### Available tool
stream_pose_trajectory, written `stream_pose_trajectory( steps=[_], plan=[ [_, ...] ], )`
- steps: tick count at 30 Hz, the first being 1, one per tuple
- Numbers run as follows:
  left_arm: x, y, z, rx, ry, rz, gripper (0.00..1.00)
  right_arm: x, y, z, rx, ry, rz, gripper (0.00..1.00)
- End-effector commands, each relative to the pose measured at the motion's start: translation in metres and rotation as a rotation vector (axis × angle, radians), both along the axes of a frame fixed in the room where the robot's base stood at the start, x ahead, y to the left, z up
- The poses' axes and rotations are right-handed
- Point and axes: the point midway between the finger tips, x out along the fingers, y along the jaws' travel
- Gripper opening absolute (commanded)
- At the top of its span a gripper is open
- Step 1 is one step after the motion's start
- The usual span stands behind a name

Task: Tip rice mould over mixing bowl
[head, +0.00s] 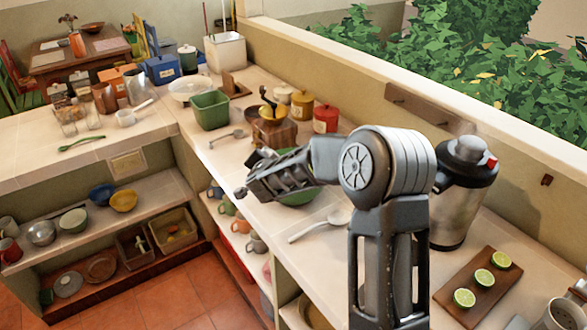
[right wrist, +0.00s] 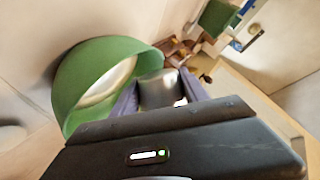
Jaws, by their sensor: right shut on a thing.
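The rice mould is a small grey metal cup (right wrist: 158,90) between the fingers of my right gripper (right wrist: 160,100) in the right wrist view. That gripper is shut on it. In the head view my right gripper (head: 268,178) is over the counter, and the mould is hard to make out there. The mixing bowl is green, right beside the mould in the right wrist view (right wrist: 75,75), with something pale inside. In the head view the bowl (head: 300,197) shows only partly, behind and below my gripper. My left gripper is not in view.
A spoon (head: 320,224) lies on the counter in front of the bowl. A large metal flask (head: 462,200) and a board with cut limes (head: 478,284) stand to the right. A wooden grinder (head: 272,130), a red canister (head: 326,118) and a green tub (head: 211,110) stand behind.

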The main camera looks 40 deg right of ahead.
Motion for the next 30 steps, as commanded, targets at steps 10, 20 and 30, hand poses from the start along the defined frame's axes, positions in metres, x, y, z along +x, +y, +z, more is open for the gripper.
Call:
stream_pose_trajectory(
  steps=[10, 20, 30],
  plan=[
    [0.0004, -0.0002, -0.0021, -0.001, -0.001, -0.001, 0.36, -0.0002, -0.0016, 0.0028, 0.044, -0.014, 0.000, 0.07],
    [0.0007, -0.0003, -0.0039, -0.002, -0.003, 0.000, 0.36, -0.0007, -0.0029, 0.0045, 0.088, -0.026, -0.001, 0.07],
    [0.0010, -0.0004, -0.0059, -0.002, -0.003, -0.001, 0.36, -0.0006, -0.0027, 0.0067, 0.132, -0.038, 0.000, 0.07]
  ],
)
